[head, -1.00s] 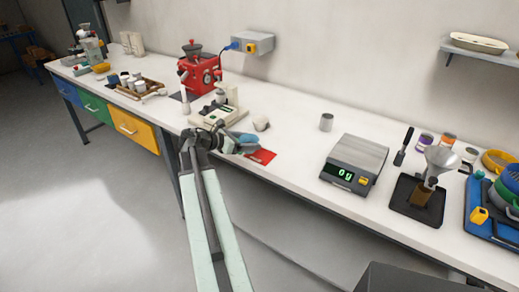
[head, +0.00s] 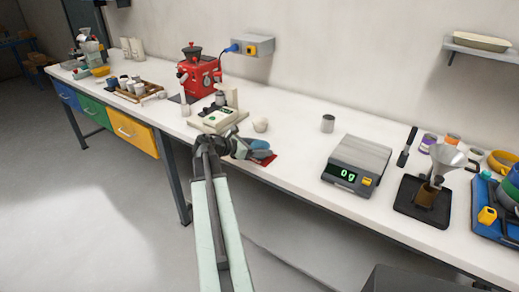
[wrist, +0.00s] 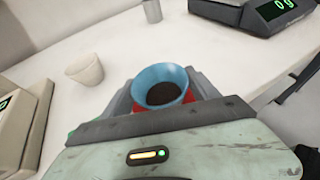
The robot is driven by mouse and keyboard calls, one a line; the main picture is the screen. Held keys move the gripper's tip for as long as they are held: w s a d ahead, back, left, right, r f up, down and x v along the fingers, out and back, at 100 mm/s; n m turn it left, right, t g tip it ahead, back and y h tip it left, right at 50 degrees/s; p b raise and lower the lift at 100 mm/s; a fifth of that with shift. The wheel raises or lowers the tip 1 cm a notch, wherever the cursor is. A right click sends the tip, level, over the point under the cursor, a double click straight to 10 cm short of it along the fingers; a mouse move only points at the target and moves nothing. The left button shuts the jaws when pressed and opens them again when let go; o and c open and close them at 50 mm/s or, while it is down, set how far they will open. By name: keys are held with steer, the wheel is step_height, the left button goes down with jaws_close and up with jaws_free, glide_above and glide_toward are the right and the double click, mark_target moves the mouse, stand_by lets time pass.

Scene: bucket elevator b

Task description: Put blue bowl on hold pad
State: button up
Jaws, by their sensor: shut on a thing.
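The blue bowl (wrist: 160,75) is between the fingers of my gripper (wrist: 163,88) in the wrist view, upright with dark contents inside. In the head view the bowl (head: 260,147) shows beyond my gripper (head: 252,147), which is shut on it near the front edge of the bench. A flat red pad (head: 268,160) lies on the bench under the bowl and is mostly hidden. Its red also shows beside the bowl in the wrist view (wrist: 200,92). I cannot tell whether the bowl touches the pad.
A white cup (head: 260,124) and a grey metal cup (head: 327,123) stand behind the pad. Bare white bench lies between the pad and the grey scale.

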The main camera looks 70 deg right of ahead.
steer(key=o, duration=1.6)
steer(key=shift+f, duration=0.1)
steer(key=shift+o, duration=0.2)
steer(key=shift+r+p, duration=0.3)
steer(key=shift+p, duration=0.05)
steer(key=p+v, duration=0.4)
steer(key=v, duration=0.8)
steer(key=shift+f, duration=0.1)
